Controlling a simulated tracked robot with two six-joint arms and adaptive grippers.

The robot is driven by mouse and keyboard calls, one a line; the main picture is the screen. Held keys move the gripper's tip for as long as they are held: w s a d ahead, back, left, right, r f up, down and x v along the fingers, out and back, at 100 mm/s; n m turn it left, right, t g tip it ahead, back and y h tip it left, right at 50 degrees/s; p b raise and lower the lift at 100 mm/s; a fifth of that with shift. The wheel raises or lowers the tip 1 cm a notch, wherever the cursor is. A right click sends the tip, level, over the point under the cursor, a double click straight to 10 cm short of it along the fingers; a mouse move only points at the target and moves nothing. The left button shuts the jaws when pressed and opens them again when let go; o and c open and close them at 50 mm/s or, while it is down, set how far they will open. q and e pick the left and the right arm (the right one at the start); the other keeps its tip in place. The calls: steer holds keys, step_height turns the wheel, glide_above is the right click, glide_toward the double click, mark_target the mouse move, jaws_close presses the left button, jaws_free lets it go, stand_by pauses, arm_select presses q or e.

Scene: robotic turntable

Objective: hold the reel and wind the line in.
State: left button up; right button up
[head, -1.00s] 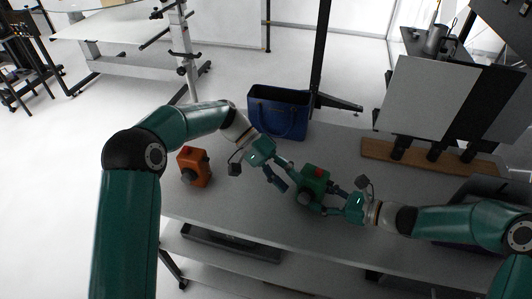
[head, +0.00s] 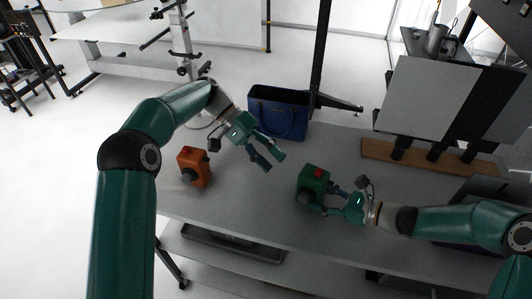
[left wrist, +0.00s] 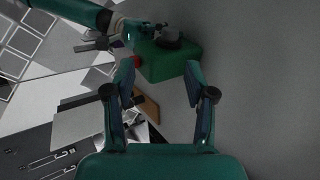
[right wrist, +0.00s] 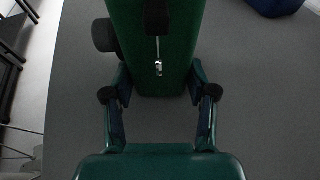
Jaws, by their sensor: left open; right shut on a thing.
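A green reel (head: 313,180) with a red button on top and a dark round knob (head: 305,199) on its side stands on the grey table. My right gripper (head: 328,200) is shut on its lower right part. In the right wrist view the green body (right wrist: 160,75) sits between the fingers, with a short line and small metal clip (right wrist: 158,67) hanging from a black outlet. My left gripper (head: 275,162) is open and empty, above the table to the left of the reel. The left wrist view shows the reel (left wrist: 175,65) beyond its spread fingers.
An orange box (head: 194,167) with a red top and dark knob stands at the left of the table (head: 240,205). A wooden board (head: 430,158) with dark stands lies at the back right.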

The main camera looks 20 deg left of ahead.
arm_select(q)
steer(key=shift+w+a+r, duration=0.1)
steer(key=shift+a+r, duration=0.3)
steer(key=shift+a, duration=0.05)
step_height(320, 180, up, 10)
stand_by(0.8)
